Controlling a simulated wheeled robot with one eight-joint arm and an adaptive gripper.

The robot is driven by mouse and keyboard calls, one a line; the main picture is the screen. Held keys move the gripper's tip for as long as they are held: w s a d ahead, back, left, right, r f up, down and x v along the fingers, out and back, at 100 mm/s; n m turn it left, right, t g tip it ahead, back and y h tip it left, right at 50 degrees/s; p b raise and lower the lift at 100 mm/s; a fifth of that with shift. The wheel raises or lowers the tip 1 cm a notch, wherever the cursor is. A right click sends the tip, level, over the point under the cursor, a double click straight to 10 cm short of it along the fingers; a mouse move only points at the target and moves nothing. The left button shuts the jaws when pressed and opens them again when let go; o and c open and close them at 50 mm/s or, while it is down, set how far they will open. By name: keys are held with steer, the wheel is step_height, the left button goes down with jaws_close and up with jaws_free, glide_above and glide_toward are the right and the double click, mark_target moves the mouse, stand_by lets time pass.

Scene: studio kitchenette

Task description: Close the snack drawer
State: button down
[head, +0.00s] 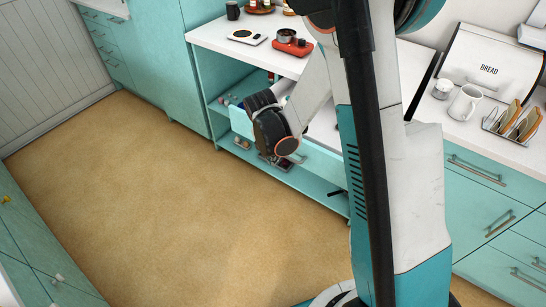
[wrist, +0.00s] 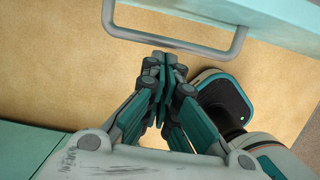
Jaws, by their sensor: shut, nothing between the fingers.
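The snack drawer's pale teal front (head: 240,122) shows in the head view below the counter, partly hidden behind my arm. It seems to stand out from the unit, but how far is hard to tell. In the wrist view, the drawer front (wrist: 275,12) crosses the top right, with its grey bar handle (wrist: 180,46) below it. My gripper (wrist: 165,58) is shut and empty, its fingertips close to the middle of the handle. Whether they touch it I cannot tell. In the head view my wrist hides most of the fingers.
A lower open shelf (head: 310,184) with small items runs under the drawer. A bread box (head: 490,62) and toast rack (head: 512,122) stand at right. The tan floor (head: 150,200) is clear.

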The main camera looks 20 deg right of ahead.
steer(key=shift+d, duration=0.1)
glide_above(316, 122)
stand_by(0.5)
stand_by(0.3)
